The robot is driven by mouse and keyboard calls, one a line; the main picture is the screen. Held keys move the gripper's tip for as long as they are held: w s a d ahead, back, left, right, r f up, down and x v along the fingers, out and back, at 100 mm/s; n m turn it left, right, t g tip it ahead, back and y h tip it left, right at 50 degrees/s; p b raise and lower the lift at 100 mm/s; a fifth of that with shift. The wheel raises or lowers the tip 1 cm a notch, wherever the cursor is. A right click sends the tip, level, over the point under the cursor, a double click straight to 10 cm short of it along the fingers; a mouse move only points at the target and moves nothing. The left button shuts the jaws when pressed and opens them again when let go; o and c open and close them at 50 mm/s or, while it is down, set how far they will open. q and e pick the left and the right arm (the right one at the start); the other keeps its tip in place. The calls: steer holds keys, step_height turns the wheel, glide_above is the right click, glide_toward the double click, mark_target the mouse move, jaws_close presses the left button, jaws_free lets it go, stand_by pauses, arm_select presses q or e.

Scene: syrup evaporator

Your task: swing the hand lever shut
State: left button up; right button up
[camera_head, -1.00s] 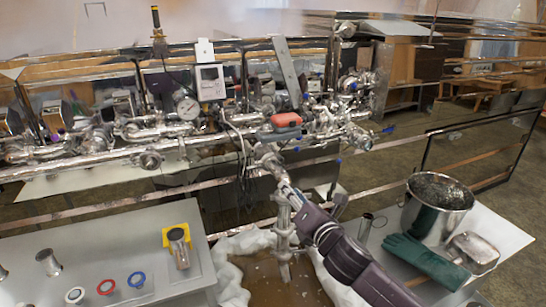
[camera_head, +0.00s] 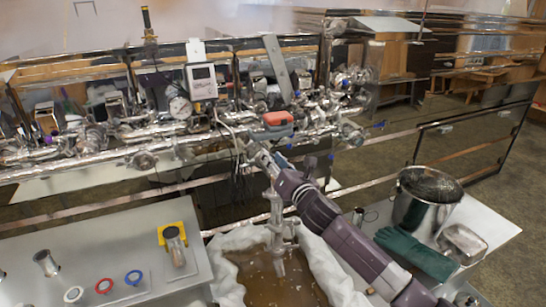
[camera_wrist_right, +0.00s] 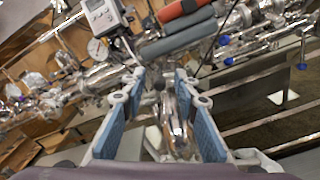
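A bar with a red grip (camera_head: 277,117) and a grey length (camera_head: 270,133) below it lies across the steel pipework; it looks like the hand lever, but I cannot be sure. In the wrist view its red part (camera_wrist_right: 184,12) and grey part (camera_wrist_right: 178,38) cross above the fingertips. My right gripper (camera_head: 255,152) is just below and left of this bar in the head view. In the wrist view the right gripper (camera_wrist_right: 160,90) is open, its blue pads apart, with a metal fitting (camera_wrist_right: 176,125) showing between them. I see no contact. My left gripper is out of view.
A metal outlet pipe (camera_head: 276,215) hangs over a cloth-lined basin (camera_head: 232,272) of brown liquid. A dial gauge (camera_head: 180,108) and display box (camera_head: 203,83) stand left of the bar. A steel pot (camera_head: 408,207) and green gloves (camera_head: 415,254) are on the right table.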

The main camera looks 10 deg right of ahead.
steer(key=shift+w, duration=0.1)
jaws_close()
steer(key=shift+a, duration=0.1)
stand_by(0.4)
